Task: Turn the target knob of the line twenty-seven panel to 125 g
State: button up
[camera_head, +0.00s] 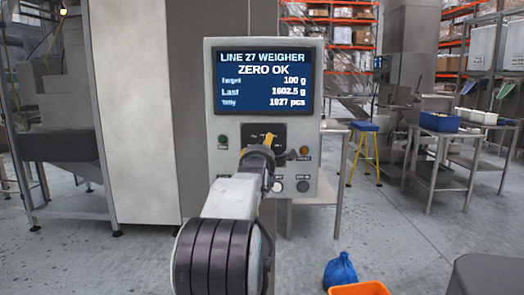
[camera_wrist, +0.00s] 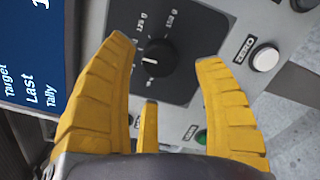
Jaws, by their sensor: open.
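The line 27 panel (camera_head: 215,110) stands upright in front of me. Its screen (camera_head: 263,82) reads ZERO OK, Target 100 g, Last 1602.5 g and Tally 1927 pcs. The target knob (camera_wrist: 157,57) is black and round with a white pointer mark, on a dark plate with 125 g and 150 g labels. The mark points left in the wrist view, away from both labels. My gripper (camera_wrist: 166,52) is open, with yellow fingers on either side of the knob in that view; I see no contact. In the head view, my gripper (camera_head: 270,140) hides the knob.
A white button (camera_wrist: 265,58) labelled ZERO and a green button (camera_wrist: 201,137) flank the dial plate. A steel table (camera_head: 440,135) with a blue bin (camera_head: 437,122) stands at right.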

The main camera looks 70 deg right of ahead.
jog(key=shift+x, duration=1.5)
jog(key=shift+c, duration=0.2)
jog(key=c, duration=1.2)
jog(key=shift+o, duration=0.2)
jog(key=shift+m, duration=0.4)
jog(key=shift+r+m, duration=0.1)
jog(key=shift+m, duration=2.2)
jog(key=shift+w, duration=0.1)
